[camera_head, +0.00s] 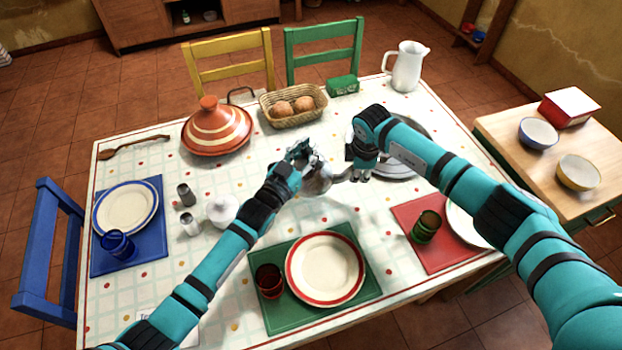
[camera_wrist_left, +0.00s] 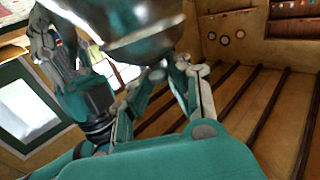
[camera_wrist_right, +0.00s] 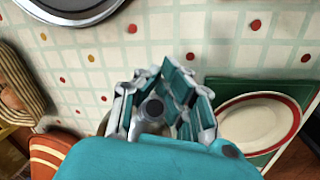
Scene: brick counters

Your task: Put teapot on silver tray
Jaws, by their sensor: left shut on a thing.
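The shiny silver teapot (camera_head: 318,182) is near the middle of the table, partly hidden by my arms. In the left wrist view its rounded metal body (camera_wrist_left: 140,45) fills the top. My left gripper (camera_head: 300,153) is shut on the teapot; the exact grip point is hard to see. My right gripper (camera_head: 361,165) is beside the teapot, on its right, with its fingers (camera_wrist_right: 163,90) apart. A small dark, round-ended metal part shows between them, and I cannot tell whether they touch it. The round silver tray (camera_head: 428,130) lies right of the teapot, partly covered by my right arm.
A bread basket (camera_head: 268,107), a striped tagine (camera_head: 217,133) and a green box (camera_head: 342,86) stand at the back. A white pitcher (camera_head: 406,68) stands behind the tray. A sugar bowl (camera_head: 222,211) and a red-rimmed plate (camera_head: 325,268) are in front.

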